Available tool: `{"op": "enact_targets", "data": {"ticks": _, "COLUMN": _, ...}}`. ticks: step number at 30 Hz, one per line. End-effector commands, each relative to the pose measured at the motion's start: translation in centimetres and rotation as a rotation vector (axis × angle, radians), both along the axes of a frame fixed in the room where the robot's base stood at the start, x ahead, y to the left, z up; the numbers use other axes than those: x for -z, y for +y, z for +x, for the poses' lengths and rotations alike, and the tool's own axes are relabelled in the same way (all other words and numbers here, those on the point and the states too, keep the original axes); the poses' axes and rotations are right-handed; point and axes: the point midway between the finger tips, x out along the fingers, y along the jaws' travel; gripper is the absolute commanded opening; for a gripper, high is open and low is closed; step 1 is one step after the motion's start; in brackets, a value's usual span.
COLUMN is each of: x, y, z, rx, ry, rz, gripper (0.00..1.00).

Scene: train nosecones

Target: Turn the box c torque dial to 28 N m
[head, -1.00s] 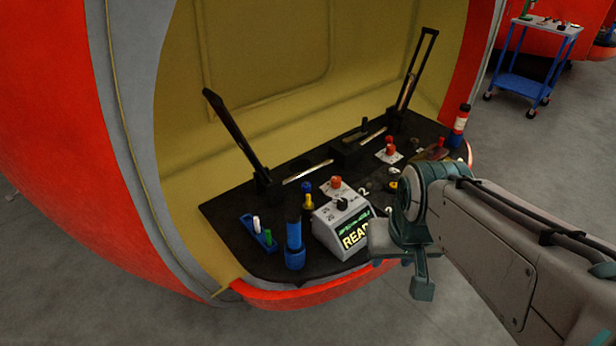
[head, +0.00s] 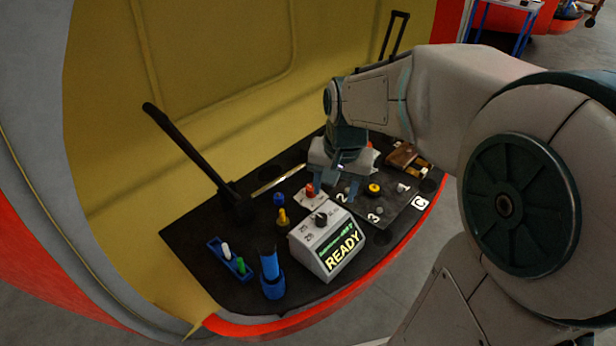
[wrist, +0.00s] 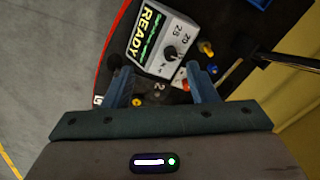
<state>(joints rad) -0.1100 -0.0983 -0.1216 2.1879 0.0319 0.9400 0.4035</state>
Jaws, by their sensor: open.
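The torque dial is a black knob (head: 320,218) on top of a pale grey box (head: 312,262) with a lit green and yellow READY display. The number 28 and another number are printed beside the knob; its pointer is too small to read. In the wrist view the knob (wrist: 170,53) lies just beyond the fingertips, between their lines. My gripper (head: 335,186) is open and empty, pointing down behind and slightly right of the box, apart from the knob. It also shows in the wrist view (wrist: 158,82). A white C label (head: 421,203) marks the black board's front right.
A red button (head: 310,190) stands close to my fingers. Yellow (head: 282,217) and blue (head: 279,199) pegs, a blue cylinder (head: 271,272) and a blue rack (head: 228,258) stand left. A black lever (head: 190,150) rises behind. A yellow knob (head: 374,189) lies right.

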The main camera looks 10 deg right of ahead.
Motion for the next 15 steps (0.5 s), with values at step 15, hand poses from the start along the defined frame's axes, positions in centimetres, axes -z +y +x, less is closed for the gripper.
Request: {"op": "enact_targets", "data": {"ticks": 15, "x": 5.9, "y": 0.0, "z": 9.3, "rx": 0.35, "ry": 0.118, "rz": -0.017, "gripper": 0.52}}
